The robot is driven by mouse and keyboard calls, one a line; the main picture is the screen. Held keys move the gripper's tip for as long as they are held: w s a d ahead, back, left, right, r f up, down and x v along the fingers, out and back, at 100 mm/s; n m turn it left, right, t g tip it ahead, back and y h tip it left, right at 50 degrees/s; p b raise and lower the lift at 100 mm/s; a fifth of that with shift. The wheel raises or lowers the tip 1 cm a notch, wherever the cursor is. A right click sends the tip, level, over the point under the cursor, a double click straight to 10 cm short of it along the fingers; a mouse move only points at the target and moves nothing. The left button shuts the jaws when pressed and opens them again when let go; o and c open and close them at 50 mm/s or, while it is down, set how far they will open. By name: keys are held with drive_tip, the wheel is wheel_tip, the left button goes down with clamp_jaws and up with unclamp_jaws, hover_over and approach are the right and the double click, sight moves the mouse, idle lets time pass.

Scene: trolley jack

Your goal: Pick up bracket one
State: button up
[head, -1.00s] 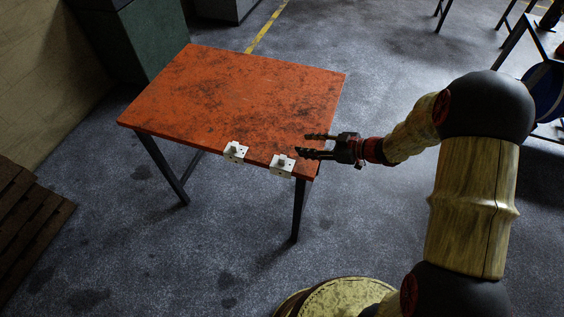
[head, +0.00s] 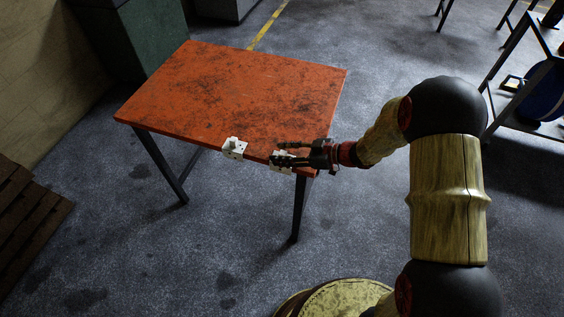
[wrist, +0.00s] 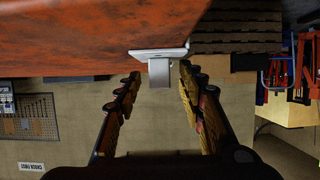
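Two small white brackets sit on the front edge of the orange table (head: 235,90). The left bracket (head: 235,147) stands clear of my gripper. The right bracket (head: 281,166) is partly hidden behind my gripper (head: 280,153), which reaches over it from the right. Neither bracket has a readable label. In the wrist view one bracket (wrist: 160,66) hangs at the table edge, its grey tab between the tips of my gripper (wrist: 160,80).
The tabletop is otherwise bare. Wooden pallets (head: 25,215) lie on the floor at the left, and a dark green cabinet (head: 140,35) stands behind the table. A metal-legged stand with a blue drum (head: 543,92) is at the right. The floor in front is open.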

drive_tip(key=shift+c, duration=0.2)
clamp_jaws()
idle(0.3)
